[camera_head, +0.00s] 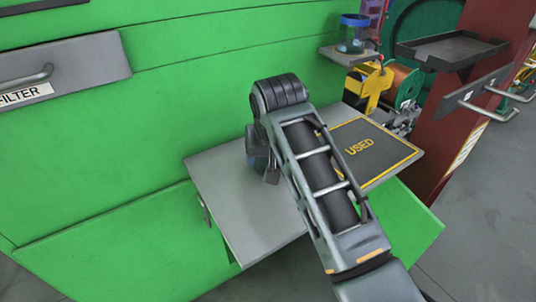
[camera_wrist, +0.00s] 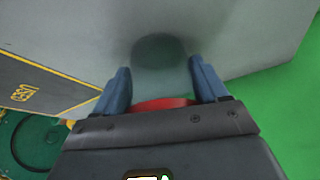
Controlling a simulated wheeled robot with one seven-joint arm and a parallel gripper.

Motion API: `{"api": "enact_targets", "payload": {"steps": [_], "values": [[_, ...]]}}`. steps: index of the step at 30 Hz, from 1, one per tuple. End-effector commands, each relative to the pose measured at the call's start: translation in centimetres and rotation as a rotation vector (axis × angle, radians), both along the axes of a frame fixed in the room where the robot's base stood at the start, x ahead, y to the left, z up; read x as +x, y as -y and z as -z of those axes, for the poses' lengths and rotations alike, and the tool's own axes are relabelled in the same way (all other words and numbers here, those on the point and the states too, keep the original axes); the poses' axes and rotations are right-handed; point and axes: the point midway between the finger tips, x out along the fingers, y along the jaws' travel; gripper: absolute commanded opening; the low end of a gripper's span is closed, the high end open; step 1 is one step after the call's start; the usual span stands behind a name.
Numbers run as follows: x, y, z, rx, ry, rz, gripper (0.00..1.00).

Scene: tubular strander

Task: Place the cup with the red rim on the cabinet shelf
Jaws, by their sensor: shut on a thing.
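The red rim of the cup (camera_wrist: 165,104) shows between the two blue fingers of my gripper (camera_wrist: 159,68) in the wrist view. My gripper is shut on this cup; its body looks clear or grey and is hard to make out against the grey surface, with a dark round patch beyond it. In the head view my arm hides the cup, and my gripper (camera_head: 257,155) is over the grey fold-out shelf (camera_head: 222,190) on the green cabinet (camera_head: 110,205). I cannot tell whether the cup touches the shelf.
A dark mat marked USED (camera_head: 352,145) covers the shelf's right part. A blue-rimmed clear cup (camera_head: 353,33) stands on a small grey bracket shelf (camera_head: 336,56) at the back. An empty dark tray (camera_head: 452,48) is at upper right. The shelf's left part looks clear.

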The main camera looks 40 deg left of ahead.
Motion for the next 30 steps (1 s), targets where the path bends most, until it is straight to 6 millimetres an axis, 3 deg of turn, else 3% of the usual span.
{"api": "enact_targets", "payload": {"steps": [2,3,10,20,30], "values": [[0.0,0.0,0.2,-0.001,-0.001,0.0,0.43],[0.0,0.0,0.2,0.0,0.0,0.0,0.75],[0.0,0.0,0.2,0.0,0.0,0.0,0.97],[0.0,0.0,-0.3,0.001,0.001,0.0,0.98],[-1.8,1.8,-5.8,0.004,0.003,0.0,0.98]]}}
